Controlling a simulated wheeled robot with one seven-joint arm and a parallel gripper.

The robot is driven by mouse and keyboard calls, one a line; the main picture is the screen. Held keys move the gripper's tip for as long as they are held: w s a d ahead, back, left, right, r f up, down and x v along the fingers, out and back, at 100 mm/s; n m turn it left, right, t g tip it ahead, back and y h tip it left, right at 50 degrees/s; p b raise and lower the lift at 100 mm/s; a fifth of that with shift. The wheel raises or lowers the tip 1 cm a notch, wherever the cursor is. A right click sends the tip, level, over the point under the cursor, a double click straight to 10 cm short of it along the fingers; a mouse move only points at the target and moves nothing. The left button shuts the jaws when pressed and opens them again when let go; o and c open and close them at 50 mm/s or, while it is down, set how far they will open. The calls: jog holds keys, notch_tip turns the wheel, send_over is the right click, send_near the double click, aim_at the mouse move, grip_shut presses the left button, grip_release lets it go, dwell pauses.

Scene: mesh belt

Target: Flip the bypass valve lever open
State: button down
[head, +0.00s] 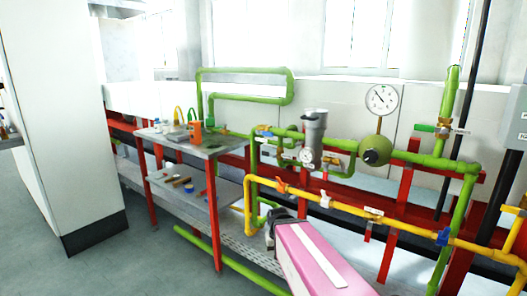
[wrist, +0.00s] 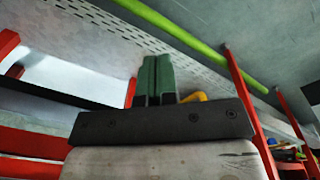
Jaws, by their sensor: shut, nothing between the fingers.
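Several valves sit on the pipes in the head view, and their tags are too small to read, so I cannot tell which is the bypass valve. The yellow pipe (head: 385,225) carries an orange lever (head: 281,187), a white valve handle (head: 325,200) and a blue valve handle (head: 443,237). A green lever (head: 425,128) sits on the upright green pipe at the right. My gripper shows in the wrist view with its two green fingers (wrist: 157,62) together and empty. In the head view my pink arm reaches up in front of the yellow pipe, below the orange lever.
A pressure gauge (head: 381,99) and a grey filter housing (head: 314,135) stand above the pipes. Red posts and beams frame the pipework. A bench (head: 190,146) with cups and tools stands left of it. The floor (head: 150,250) in front of the bench is clear.

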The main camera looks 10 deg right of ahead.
jog(key=w+a+r+m+t+h, duration=0.1)
jog(key=w+r+m+t+h, duration=0.1)
jog(key=w+r, duration=0.8)
jog(key=m+t+h, duration=0.4)
jog(key=m, duration=0.3)
send_near(269, 155)
jog(key=w+a+r, duration=0.1)
jog(key=a+r, duration=0.2)
jog(key=r, duration=0.1)
jog(key=shift+w+f, duration=0.15)
jog(key=shift+f, duration=0.05)
jog(key=x, duration=1)
